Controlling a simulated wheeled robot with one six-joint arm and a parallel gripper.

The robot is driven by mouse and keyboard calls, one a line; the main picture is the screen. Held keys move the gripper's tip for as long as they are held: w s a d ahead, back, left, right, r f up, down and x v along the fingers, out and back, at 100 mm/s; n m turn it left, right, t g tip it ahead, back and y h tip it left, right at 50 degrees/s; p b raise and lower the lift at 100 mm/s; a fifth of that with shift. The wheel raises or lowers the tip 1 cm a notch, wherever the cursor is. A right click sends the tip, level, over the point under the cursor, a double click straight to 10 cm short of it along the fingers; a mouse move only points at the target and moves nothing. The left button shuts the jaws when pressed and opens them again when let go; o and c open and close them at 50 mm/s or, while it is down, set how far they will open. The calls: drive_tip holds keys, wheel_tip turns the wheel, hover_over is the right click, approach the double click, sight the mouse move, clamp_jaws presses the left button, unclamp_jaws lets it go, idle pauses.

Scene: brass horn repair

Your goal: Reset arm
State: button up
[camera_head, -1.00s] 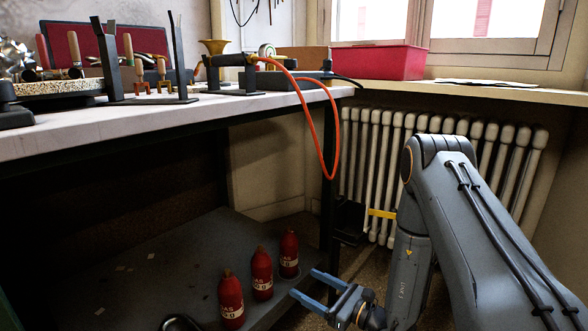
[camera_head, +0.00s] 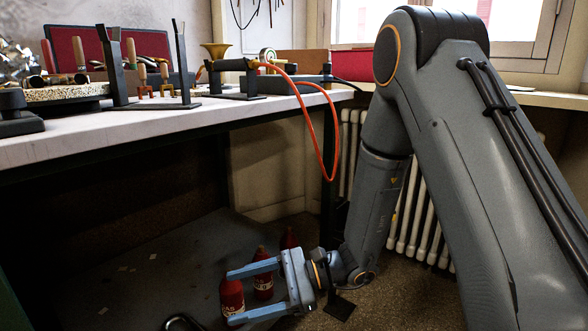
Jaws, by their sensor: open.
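My gripper (camera_head: 231,297) is open at the lower middle of the head view, its two blue fingers pointing left. Its fingertips overlap the leftmost red bottle (camera_head: 232,290) in the picture. I cannot tell whether they touch it or are in front of it. A second red bottle (camera_head: 263,290) is partly covered by the upper finger. The bottles stand on the low grey shelf (camera_head: 180,260) under the workbench.
The workbench (camera_head: 130,133) carries black stands (camera_head: 184,65), tools and a brass horn piece (camera_head: 215,51). An orange hose (camera_head: 322,150) hangs off its right end. A radiator (camera_head: 412,225) and a red box (camera_head: 350,65) are partly hidden by my arm.

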drive_tip(key=s+d+r+n+g+h+p, duration=0.1)
drive_tip(key=s+r+n+h, duration=0.3)
drive_tip(key=s, duration=0.3)
drive_tip(key=s+d+r+n+g+h, duration=0.1)
drive_tip(key=s+d+r+n+h, duration=0.15)
drive_tip(key=s+n, duration=0.35)
drive_tip(key=s+d+r+n+g+h+p, duration=0.1)
drive_tip(key=s+r+n+h, duration=0.1)
drive_tip(key=s+n+h, duration=0.45)
drive_tip(key=d+r+m+t+h+p, duration=0.1)
drive_tip(key=d+r+t+p, duration=0.1)
drive_tip(key=d+r+p, duration=1)
drive_tip(key=s+d+r+m+t+h+p, duration=0.1)
drive_tip(key=d+r+m+t+p, duration=0.1)
drive_tip(key=d+r+p, duration=1.1)
wheel_tip(320, 180, up, 8)
drive_tip(key=t+p, duration=0.1)
drive_tip(key=p, duration=1.2)
drive_tip(key=shift+s+d, duration=0.25)
